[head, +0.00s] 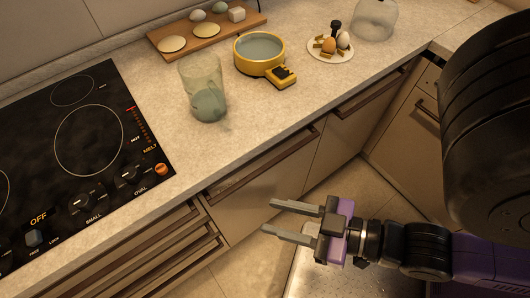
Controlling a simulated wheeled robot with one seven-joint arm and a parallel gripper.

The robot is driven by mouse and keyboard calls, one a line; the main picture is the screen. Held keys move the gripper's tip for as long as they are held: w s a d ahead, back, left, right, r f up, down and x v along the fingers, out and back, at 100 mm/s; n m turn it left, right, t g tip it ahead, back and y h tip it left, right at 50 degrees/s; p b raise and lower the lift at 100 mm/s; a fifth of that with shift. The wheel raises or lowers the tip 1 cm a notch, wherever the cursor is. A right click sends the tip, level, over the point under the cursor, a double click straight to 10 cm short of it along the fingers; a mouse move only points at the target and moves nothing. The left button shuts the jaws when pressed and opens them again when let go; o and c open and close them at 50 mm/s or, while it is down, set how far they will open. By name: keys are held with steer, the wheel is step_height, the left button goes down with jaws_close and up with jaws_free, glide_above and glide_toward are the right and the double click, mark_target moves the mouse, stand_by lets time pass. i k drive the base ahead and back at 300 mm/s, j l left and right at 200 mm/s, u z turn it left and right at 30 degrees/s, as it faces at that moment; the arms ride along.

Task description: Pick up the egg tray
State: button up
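The egg tray (318,56) is a small round white holder on the counter, at the upper middle right of the head view. It carries a brown egg, a white egg and yellowish pieces, with a dark knob standing up at its back. My gripper (270,217) is in front of the counter and apart from the tray, below it in the picture. Its two grey fingers point left and are spread, with nothing between them.
A yellow pot (259,68) of liquid with a yellow-and-black block stands left of the tray. A clear jar (375,18) stands to its right. A glass (207,105), a wooden board (185,46) and a black cooktop (85,150) are further left. Drawers line the counter front.

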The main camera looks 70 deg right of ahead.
mark_target(314, 46)
steer(key=z, duration=1.7)
